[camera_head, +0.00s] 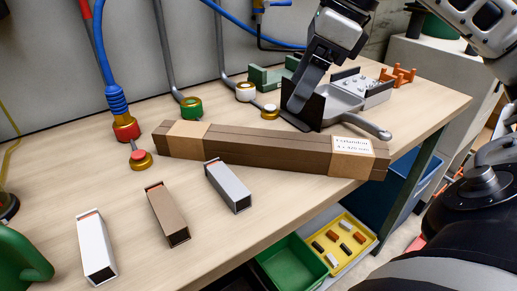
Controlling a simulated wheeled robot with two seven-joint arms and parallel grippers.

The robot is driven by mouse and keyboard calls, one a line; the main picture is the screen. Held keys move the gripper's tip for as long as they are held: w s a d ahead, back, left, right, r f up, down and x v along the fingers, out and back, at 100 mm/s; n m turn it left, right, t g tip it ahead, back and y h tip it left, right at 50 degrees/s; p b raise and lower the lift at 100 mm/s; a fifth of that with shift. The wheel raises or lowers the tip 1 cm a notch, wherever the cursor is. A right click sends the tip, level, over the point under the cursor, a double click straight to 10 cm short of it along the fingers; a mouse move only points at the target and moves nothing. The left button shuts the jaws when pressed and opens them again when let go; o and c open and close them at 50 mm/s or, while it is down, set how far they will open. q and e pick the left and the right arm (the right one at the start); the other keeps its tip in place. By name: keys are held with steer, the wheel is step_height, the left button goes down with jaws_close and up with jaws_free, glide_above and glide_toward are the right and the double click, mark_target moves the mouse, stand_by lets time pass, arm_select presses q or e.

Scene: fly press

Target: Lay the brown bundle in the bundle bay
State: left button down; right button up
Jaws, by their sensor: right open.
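The brown bundle (265,147) is a long bar-like pack lying on the wooden bench, with a tan wrap near its left end and a white printed label on a tan wrap near its right end. My right gripper (304,88) comes down from the top right, just behind the bundle and apart from it, in front of a dark grey tray-like piece with a handle (370,127). It is open; the gap between its fingers is hard to see. My left gripper is not in view. I cannot tell which thing is the bundle bay.
Small grey (228,186), brown (167,214) and white (96,245) boxes lie in front of the bundle. A green bracket (268,78) and an orange stand (398,75) are behind. Pipes rise at the back. Green and yellow bins (372,238) are below the bench's front edge.

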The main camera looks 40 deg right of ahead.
mark_target(268, 136)
steer(key=b+x, duration=0.1)
steer(key=x, duration=0.5)
steer(key=shift+a+f, duration=0.15)
steer(key=shift+f, duration=0.2)
steer(key=shift+w+x, duration=0.2)
steer(key=shift+x, duration=1.3)
steer(key=shift+w+x, duration=0.15)
steer(key=shift+x, duration=1.35)
steer(key=shift+c, duration=0.3)
steer(key=shift+r, duration=0.1)
steer(key=c, duration=1.5)
jaws_close()
steer(key=shift+r, duration=0.15)
